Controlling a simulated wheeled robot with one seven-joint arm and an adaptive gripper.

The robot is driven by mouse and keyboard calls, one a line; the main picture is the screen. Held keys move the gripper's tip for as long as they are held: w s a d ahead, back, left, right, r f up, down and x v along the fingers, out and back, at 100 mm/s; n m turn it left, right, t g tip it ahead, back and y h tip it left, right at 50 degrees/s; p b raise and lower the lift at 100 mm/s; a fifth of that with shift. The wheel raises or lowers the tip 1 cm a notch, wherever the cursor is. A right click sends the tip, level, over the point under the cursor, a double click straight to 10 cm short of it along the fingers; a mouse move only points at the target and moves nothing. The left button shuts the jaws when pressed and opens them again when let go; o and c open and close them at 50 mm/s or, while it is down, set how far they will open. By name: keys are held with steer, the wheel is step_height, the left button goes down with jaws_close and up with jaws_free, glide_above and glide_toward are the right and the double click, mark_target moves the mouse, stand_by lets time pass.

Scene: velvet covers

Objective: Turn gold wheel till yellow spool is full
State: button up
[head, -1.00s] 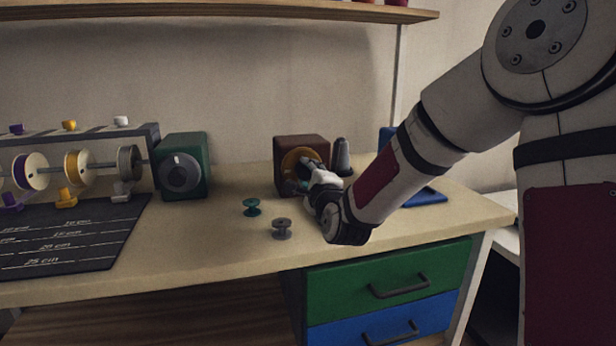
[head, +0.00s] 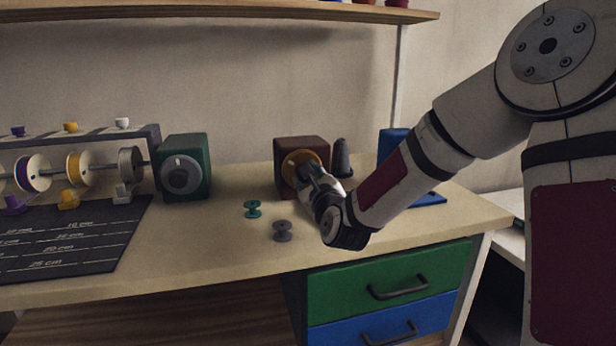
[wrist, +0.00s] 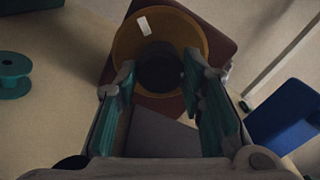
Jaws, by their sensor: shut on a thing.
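The gold wheel (head: 290,164) is on the front of a dark brown box (head: 312,142) on the bench. In the wrist view the gold wheel (wrist: 129,40) has a pale mark near its top and a dark round hub (wrist: 158,70). My gripper (wrist: 156,84) has its two fingers on either side of this hub and is shut on it. In the head view my gripper (head: 303,176) covers the wheel's lower right. The yellow spool (head: 79,168) has pale flanges and yellow thread, and sits on a rod at the left. How full it is cannot be told.
A purple spool (head: 32,173) and a grey spool (head: 131,164) share the rod. A green box (head: 184,150) with a grey wheel (head: 181,175) stands beside them. A teal spool (head: 253,209) and a grey-purple spool (head: 282,231) stand loose on the bench. A grey cone (head: 341,160) stands behind.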

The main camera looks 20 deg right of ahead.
steer(key=shift+f+m, duration=0.15)
steer(key=shift+m, duration=0.15)
steer(key=o, duration=1.1)
steer(key=shift+o, duration=0.2)
steer(key=shift+s, duration=0.1)
steer(key=s, duration=0.7)
steer(key=shift+s, duration=0.2)
